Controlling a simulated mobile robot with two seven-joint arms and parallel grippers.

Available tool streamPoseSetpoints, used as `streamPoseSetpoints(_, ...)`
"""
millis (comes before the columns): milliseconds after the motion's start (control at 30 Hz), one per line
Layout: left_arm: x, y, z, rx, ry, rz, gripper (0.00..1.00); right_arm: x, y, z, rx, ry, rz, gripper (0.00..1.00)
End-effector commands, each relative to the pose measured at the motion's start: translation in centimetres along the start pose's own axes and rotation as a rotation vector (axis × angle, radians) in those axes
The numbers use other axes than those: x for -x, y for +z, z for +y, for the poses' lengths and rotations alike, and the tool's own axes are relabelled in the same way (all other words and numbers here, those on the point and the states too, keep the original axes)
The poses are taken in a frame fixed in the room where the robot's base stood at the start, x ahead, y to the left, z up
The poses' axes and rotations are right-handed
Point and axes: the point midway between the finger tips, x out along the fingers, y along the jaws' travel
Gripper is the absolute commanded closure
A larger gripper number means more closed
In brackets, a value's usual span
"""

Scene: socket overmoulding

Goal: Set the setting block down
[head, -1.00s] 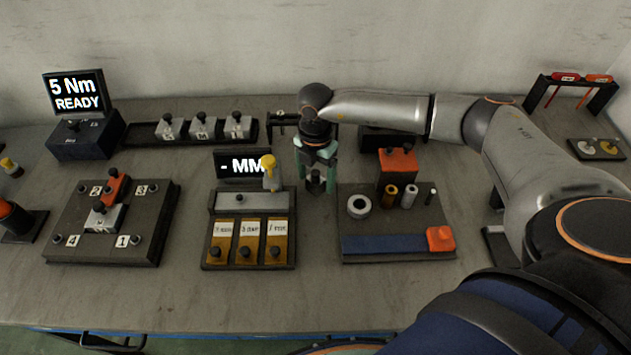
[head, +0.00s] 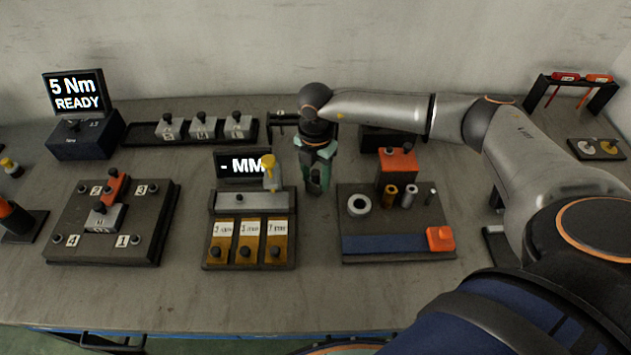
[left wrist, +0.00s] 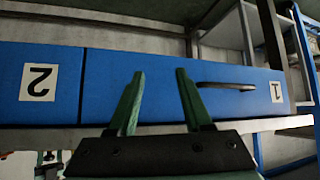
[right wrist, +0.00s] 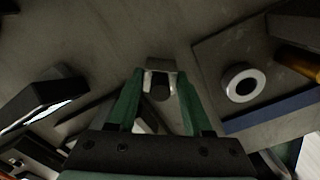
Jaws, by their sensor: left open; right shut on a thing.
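My right gripper (head: 316,188) is in the gap between the display stand and the right-hand parts board, fingers pointing down. In the right wrist view, the setting block (right wrist: 159,82), a small pale grey block with a dark round knob, sits between the fingertips (right wrist: 158,88). The gripper is shut on it. In the head view the fingers mostly hide the block; whether its underside touches the table I cannot tell. My left gripper (left wrist: 158,95) is open and empty in front of blue drawers; it is not in the head view.
The stand (head: 248,203) with gold slots is close left of the right gripper. The parts board (head: 350,225) with a white ring (head: 359,204) is close right. A fixture plate (head: 150,215) and a rack of knobbed blocks (head: 190,140) are further left. Table in front is clear.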

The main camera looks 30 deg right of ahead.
Motion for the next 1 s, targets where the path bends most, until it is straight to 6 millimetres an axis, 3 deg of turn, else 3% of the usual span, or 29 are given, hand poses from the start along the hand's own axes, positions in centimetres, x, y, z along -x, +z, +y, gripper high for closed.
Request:
streamPoseSetpoints(333,-0.1,0.1,0.0,0.000,0.000,0.000,0.50,0.6,0.0,0.1,0.000,0.003,0.000,1.00)
streamPoseSetpoints(533,-0.6,0.6,-0.1,0.000,0.000,0.000,0.50,3.1,0.1,0.2,0.000,0.007,-0.001,1.00)
streamPoseSetpoints(833,-0.8,0.9,-0.1,0.000,0.000,0.000,0.50,9.2,-4.2,-2.8,0.007,0.008,-0.002,1.00)
streamPoseSetpoints(1000,-1.2,1.3,-0.1,0.000,0.000,0.000,0.50,10.7,-7.3,-5.0,0.006,0.004,-0.001,1.00)
